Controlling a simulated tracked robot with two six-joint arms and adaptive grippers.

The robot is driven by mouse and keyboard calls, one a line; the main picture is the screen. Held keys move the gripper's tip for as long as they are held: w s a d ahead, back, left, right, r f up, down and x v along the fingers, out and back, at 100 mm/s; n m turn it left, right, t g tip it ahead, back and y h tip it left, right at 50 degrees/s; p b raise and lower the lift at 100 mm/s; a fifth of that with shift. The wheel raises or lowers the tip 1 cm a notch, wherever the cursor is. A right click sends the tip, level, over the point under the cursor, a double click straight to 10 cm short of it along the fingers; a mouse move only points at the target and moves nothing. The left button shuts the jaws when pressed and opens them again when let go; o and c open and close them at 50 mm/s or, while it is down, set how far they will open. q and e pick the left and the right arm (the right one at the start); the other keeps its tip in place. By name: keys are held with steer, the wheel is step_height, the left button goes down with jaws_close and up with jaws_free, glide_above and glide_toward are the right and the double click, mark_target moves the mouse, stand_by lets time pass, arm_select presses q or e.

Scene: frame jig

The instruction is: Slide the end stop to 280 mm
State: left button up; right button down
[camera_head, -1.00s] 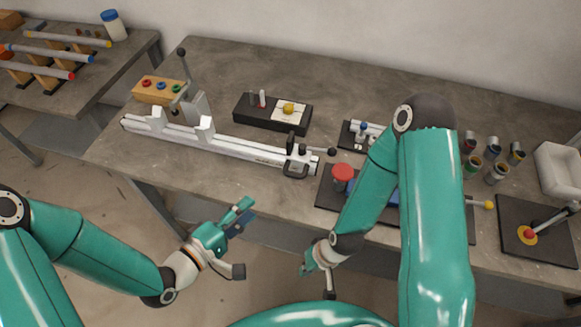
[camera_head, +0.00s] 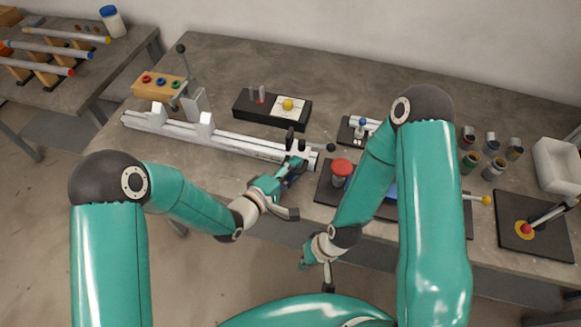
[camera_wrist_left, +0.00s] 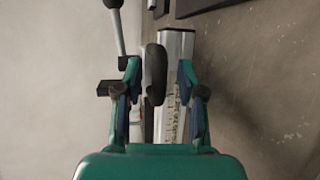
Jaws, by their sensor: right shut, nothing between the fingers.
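The end stop (camera_head: 290,138), a dark block with an upright plate and a black-knobbed lever, sits near the right end of the pale rail (camera_head: 235,143). My left gripper (camera_head: 294,170) is at the front side of the stop, low over the rail end. In the left wrist view its fingers (camera_wrist_left: 160,80) are apart, with the stop's dark rounded plate (camera_wrist_left: 154,72) between them, nearer the left finger. The scale strip (camera_wrist_left: 172,105) on the rail shows below. Whether a finger touches the plate cannot be told. My right gripper (camera_head: 322,262) is shut and empty before the table's front edge.
A red-topped post (camera_head: 341,167) on a dark mat stands just right of the rail end. Behind the rail is a black block with a yellow button (camera_head: 288,104). A lever clamp (camera_head: 186,85) stands near the rail's left part.

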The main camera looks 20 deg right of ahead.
arm_select(q)
steer(key=shift+w+d, duration=0.1)
jaws_close()
stand_by(0.3)
steer(key=shift+f, duration=0.1)
